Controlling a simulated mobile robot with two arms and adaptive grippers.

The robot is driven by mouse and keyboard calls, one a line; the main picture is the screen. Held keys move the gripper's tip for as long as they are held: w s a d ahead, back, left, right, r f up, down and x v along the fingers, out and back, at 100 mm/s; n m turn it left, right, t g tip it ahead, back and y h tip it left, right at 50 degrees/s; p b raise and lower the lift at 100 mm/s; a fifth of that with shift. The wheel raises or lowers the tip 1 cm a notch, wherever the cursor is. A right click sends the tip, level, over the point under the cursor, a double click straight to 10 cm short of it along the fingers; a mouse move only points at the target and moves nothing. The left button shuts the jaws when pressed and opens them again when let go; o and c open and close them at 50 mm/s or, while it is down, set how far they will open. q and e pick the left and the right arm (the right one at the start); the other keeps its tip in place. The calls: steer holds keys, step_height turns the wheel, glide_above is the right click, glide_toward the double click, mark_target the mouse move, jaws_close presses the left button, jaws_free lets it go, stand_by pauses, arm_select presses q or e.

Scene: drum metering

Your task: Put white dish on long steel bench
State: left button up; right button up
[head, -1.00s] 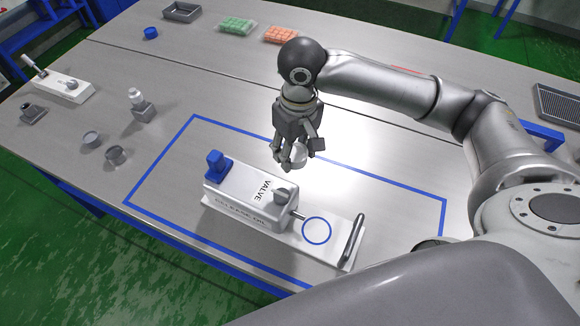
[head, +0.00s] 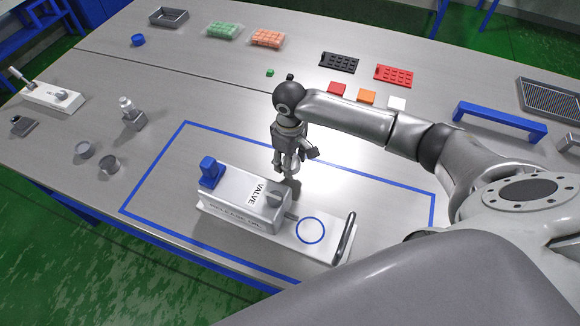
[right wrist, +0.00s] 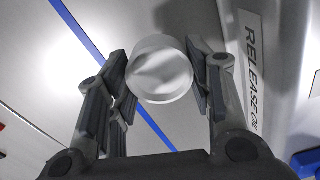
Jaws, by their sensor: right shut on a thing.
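The white dish (right wrist: 160,70) shows in the right wrist view as a small round white piece between the two finger pads. My right gripper (head: 290,166) is shut on it, with fingers pointing down just behind the valve unit in the head view. There the fingers mostly hide the dish. The long steel bench (head: 200,95) is the wide grey surface below. I cannot tell whether the dish touches it. My left gripper is not in view.
The white valve unit (head: 233,205) stands close in front of the gripper, inside a blue outline (head: 390,182). A blue bracket (head: 500,120) and coloured blocks (head: 367,96) are behind the arm.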

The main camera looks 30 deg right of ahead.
steer(key=shift+f, duration=2.05)
steer(key=o, duration=1)
steer(key=shift+f, duration=0.1)
step_height(320, 180, up, 12)
steer(key=shift+r+b, duration=0.15)
steer(key=shift+b, duration=0.25)
